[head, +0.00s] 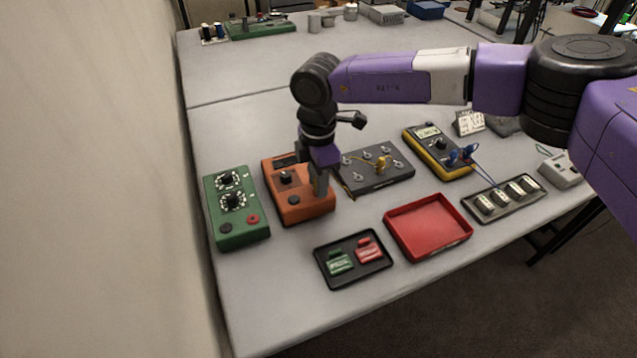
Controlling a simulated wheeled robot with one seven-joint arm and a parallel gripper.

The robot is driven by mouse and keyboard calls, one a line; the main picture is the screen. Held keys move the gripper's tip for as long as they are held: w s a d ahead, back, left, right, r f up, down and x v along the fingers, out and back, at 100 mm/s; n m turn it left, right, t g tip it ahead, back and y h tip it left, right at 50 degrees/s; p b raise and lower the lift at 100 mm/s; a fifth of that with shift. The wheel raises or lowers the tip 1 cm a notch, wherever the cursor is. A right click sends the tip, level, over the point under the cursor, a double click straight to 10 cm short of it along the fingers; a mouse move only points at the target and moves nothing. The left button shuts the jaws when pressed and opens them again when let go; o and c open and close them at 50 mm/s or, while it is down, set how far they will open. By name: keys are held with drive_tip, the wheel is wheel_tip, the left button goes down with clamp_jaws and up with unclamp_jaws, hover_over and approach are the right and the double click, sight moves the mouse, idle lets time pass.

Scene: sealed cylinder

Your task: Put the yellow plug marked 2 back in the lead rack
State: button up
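A small yellow piece (381,163) stands up from a dark board (372,178) with several pale posts; its number cannot be read, so I cannot tell whether it is the plug marked 2. My gripper (319,190) points down over the right part of an orange box (287,202) with a black knob, left of the dark board. Its fingers are small and partly merge with the box, so their opening and anything between them cannot be made out. No lead rack is clearly identifiable; a black tray (330,281) holds a green and a red piece.
An empty red tray (428,249) lies near the front edge. A green box (237,233) with dials stands at left by the wall. The table behind is mostly clear.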

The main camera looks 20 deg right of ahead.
clamp_jaws()
drive_tip(key=shift+r, duration=0.1)
idle(1.2)
drive_tip(key=shift+r+p, duration=1.95)
drive_tip(key=shift+r, duration=1)
